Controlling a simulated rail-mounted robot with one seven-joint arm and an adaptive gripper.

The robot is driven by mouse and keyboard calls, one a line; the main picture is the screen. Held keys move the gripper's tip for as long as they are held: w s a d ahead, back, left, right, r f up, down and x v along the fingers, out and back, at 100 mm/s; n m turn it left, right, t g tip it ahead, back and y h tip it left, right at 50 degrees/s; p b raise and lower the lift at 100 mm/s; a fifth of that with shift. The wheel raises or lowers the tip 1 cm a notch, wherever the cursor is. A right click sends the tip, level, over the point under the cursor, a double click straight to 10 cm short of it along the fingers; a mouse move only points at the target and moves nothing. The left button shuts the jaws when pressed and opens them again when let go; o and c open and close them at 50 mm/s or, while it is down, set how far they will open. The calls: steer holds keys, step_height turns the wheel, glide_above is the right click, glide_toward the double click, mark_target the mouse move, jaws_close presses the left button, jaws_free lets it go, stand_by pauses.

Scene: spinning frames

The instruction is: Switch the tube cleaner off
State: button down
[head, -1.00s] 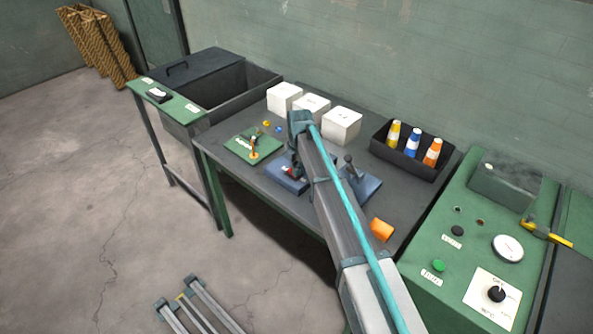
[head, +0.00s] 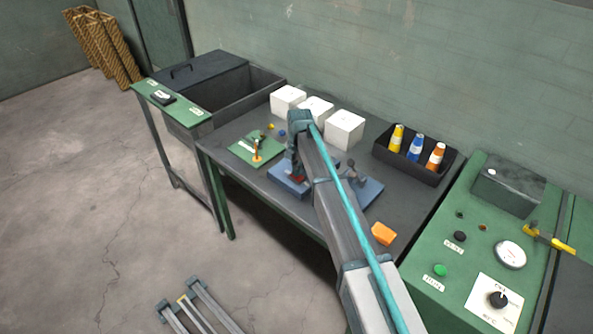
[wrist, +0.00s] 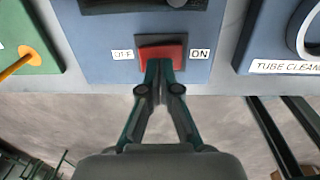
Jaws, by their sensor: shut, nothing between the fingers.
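A red rocker switch (wrist: 162,50) sits on a blue base in the wrist view, with an OFF label (wrist: 123,55) at its left and an ON label (wrist: 199,54) at its right. My gripper (wrist: 163,68) is shut and empty, its fingertips over the lower middle of the switch. I cannot tell whether they touch it or which side is pressed. A "TUBE CLEAN..." label (wrist: 285,66), cut off by the frame edge, is on a separate blue base to the right. In the head view the left blue base (head: 288,181) and right blue base (head: 370,190) stand side by side, partly behind my arm.
A green board with an orange peg (head: 256,152) is left of the bases. White boxes (head: 344,130) and a black tray of bobbins (head: 425,172) stand behind. An orange block (head: 384,233) lies near the table's front edge. A green control panel (head: 470,250) is at the right.

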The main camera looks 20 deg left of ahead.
step_height(320, 180, up, 13)
steer(key=d+b, duration=0.2)
steer(key=shift+s, duration=0.45)
steer(key=shift+d, duration=0.1)
